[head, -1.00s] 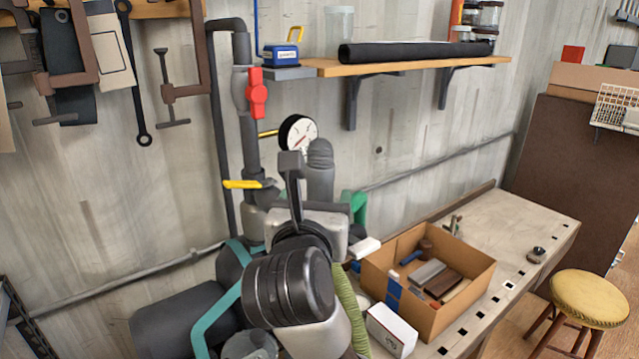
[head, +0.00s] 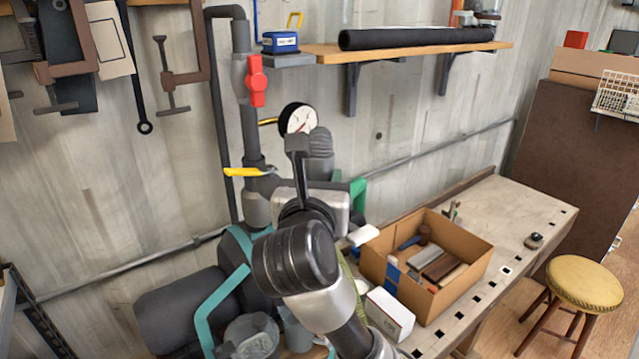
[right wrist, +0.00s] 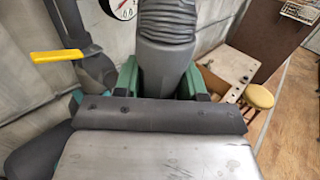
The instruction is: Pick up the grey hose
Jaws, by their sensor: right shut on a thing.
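The grey hose (right wrist: 168,40), with a ribbed surface, stands upright in the middle of the right wrist view, between the green fingers of my right gripper (right wrist: 158,82). The gripper is shut on it. In the head view the hose's grey upper part (head: 320,146) shows just beyond my wrist, below the gauge. One green finger (head: 358,192) shows to its right; my wrist and forearm hide the rest of the grip and the hose's lower part. My left gripper is not in view.
A pipe with a red-handled valve (head: 256,82) and a yellow lever (head: 247,172) stands left of my gripper, near a gauge (head: 298,118). An open cardboard box (head: 455,297) and a white carton (head: 390,314) stand on the workbench (head: 515,215). A shelf (head: 415,50) hangs above.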

